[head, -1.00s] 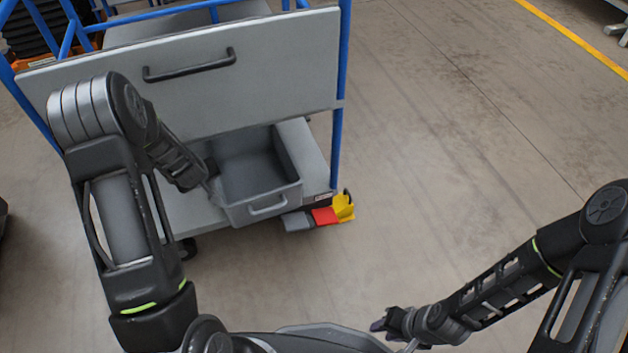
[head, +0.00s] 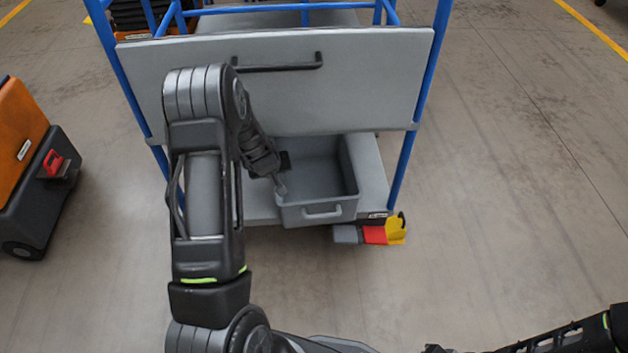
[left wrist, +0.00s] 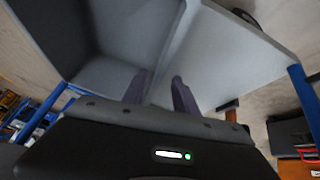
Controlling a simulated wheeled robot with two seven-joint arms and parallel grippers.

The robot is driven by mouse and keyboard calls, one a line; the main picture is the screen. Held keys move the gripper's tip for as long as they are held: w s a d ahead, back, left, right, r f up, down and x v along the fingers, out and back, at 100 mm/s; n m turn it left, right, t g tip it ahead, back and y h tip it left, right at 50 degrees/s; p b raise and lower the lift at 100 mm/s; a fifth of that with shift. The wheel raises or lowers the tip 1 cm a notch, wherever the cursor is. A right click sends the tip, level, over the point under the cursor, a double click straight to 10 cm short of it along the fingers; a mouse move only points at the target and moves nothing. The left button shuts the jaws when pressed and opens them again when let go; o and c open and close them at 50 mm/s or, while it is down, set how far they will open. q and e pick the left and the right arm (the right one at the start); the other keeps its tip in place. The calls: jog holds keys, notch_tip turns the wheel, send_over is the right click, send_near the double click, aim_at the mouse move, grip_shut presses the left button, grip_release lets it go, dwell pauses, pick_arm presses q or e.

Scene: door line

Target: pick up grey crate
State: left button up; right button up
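The grey crate (head: 320,182) is an open box with a front handle. It stands on the lower shelf of a blue-framed cart, under a large grey panel. My left gripper (head: 280,187) is at the crate's left side wall in the head view. In the left wrist view its two dark fingers (left wrist: 160,90) are apart, one on each side of the crate's wall (left wrist: 172,55). Contact with the wall cannot be made out. My right gripper (head: 436,349) barely shows at the bottom edge; its fingers cannot be made out.
The cart's grey panel (head: 290,95) with a black handle hangs above the crate. Blue posts (head: 408,165) stand at the cart's sides. A red and yellow piece (head: 385,233) juts from its front right corner. An orange and black machine (head: 30,170) stands left. Floor is clear to the right.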

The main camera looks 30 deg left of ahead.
pick_arm(q)
jog(key=b+x, duration=0.2)
jog(key=x, duration=0.3)
jog(key=shift+w+f, duration=0.1)
jog(key=shift+w, duration=0.05)
jog(key=shift+c, duration=0.4)
grip_shut()
dwell(0.5)
dwell(0.7)
